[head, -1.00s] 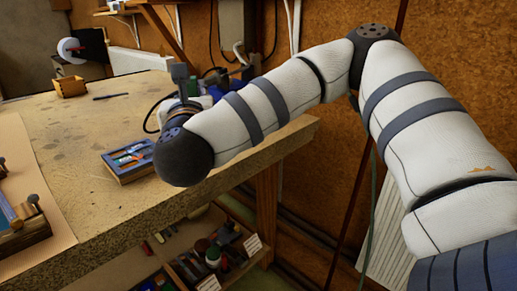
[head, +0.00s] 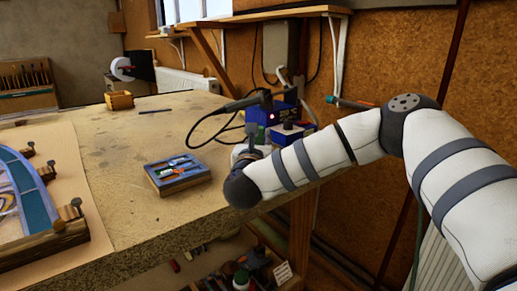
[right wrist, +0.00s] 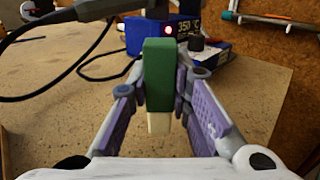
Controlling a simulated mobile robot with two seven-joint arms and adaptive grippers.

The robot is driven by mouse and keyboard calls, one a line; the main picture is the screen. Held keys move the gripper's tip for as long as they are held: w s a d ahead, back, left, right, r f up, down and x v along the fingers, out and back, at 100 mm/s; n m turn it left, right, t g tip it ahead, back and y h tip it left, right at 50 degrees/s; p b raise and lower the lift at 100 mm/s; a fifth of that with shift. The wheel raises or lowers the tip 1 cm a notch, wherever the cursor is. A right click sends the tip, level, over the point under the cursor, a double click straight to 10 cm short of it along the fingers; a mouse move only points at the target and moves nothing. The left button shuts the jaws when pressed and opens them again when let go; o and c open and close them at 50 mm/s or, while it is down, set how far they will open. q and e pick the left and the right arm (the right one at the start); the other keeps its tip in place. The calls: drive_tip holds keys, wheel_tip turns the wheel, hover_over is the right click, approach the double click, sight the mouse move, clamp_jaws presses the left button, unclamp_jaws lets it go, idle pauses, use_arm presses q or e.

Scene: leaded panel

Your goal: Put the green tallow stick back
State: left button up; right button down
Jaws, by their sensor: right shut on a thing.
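The green tallow stick (right wrist: 157,75), green with a pale cream lower end, is between the purple-padded fingers of my right gripper (right wrist: 158,92) in the right wrist view. The gripper is shut on it and holds it upright, above the bench surface. In the head view my right wrist (head: 248,150) is over the bench near its right edge, and the stick is hard to make out there. My left gripper is not in view.
A blue soldering station (head: 270,112) with a red light and a cabled iron stands behind my right gripper. A blue tray (head: 177,172) of small tools lies left of my arm. A panel frame (head: 62,232) is at far left. The bench (head: 125,165) between is largely clear.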

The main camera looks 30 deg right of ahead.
drive_tip(key=shift+f, duration=0.8)
drive_tip(key=shift+f, duration=0.1)
drive_tip(key=shift+f, duration=0.15)
drive_tip(key=c, duration=1.5)
unclamp_jaws()
drive_tip(key=shift+o, duration=0.2)
